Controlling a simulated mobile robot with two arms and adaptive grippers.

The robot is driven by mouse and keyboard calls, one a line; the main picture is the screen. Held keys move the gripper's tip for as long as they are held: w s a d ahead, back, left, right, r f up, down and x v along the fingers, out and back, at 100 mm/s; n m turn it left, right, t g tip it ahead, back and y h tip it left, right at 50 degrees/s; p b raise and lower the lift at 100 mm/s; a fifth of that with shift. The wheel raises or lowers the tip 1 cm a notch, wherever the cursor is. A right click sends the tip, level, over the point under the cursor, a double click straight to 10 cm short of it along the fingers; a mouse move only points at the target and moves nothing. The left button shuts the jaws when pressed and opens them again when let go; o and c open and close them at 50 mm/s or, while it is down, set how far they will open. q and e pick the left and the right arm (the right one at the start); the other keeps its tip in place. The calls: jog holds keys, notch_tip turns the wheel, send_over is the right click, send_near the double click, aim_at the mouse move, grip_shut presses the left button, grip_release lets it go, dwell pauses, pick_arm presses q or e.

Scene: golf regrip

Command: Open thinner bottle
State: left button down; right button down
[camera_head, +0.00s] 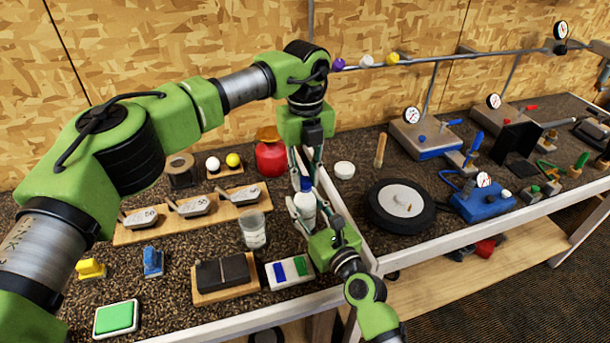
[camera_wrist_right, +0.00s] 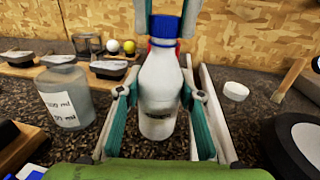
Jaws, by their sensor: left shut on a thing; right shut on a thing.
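The thinner bottle (camera_head: 307,206) is white, with a blue cap (camera_head: 306,184). It stands upright in both views, and the right wrist view shows its body (camera_wrist_right: 159,80) and cap (camera_wrist_right: 164,26) large. My left gripper (camera_head: 306,178) reaches down from above and is shut on the blue cap, one finger on each side. My right gripper (camera_head: 308,214) comes from the front and is shut around the bottle's body; its fingers (camera_wrist_right: 158,92) press both sides. The cap sits on the bottle's neck.
A clear labelled beaker (camera_head: 253,230) stands left of the bottle. A red container (camera_head: 271,156) is behind it. A white box with blue and green patches (camera_head: 289,272) lies in front. A white rail (camera_head: 343,213) runs just right. A black wheel (camera_head: 401,205) lies further right.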

aim_at(305, 180)
pick_arm(q)
jog(key=n, duration=1.2)
jog(key=shift+r+n, duration=0.1)
jog(key=shift+n, duration=0.3)
jog(key=shift+w+r, duration=0.1)
jog(key=shift+r, duration=0.05)
jog(key=shift+r, duration=0.95)
jog(key=shift+r, duration=0.1)
jog(key=shift+r, duration=1.9)
pick_arm(e)
jog(key=c, duration=1.3)
grip_release()
